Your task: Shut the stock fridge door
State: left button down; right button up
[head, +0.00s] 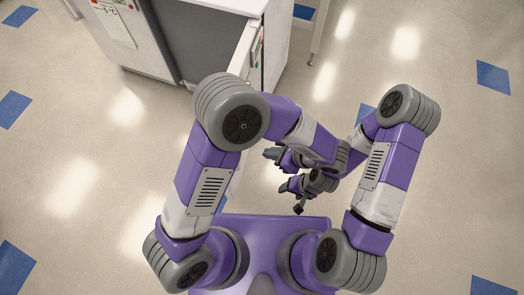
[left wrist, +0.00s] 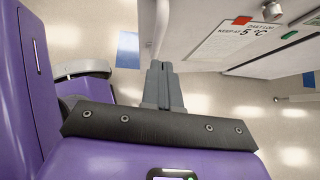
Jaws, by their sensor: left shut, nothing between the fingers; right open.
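The stock fridge (head: 220,5) stands at the top of the head view with its dark interior (head: 203,45) exposed. Its white door (head: 243,52) stands open, seen nearly edge-on and partly hidden by my left arm. In the left wrist view the door's outer face (left wrist: 220,57) carries a "keep at 5 °C" sheet (left wrist: 245,40), and a pale bar-like handle (left wrist: 160,20) shows beyond the fingertips. My left gripper (head: 270,153) is shut and empty; its fingers (left wrist: 160,68) point toward the handle, contact unclear. My right gripper (head: 288,197) is open and empty, just below the left one.
Another white appliance front (head: 120,35) with papers and a handle stands left of the open interior. A table leg (head: 318,35) stands at the upper right. The floor (head: 450,150) is clear on the right and at the left. My two forearms are close together.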

pick_arm(q)
jog(key=a+r+b+x, duration=0.1)
jog(key=b+x, duration=0.2)
jog(key=x, duration=0.9)
jog(key=shift+w, duration=0.25)
jog(key=shift+a, duration=0.15)
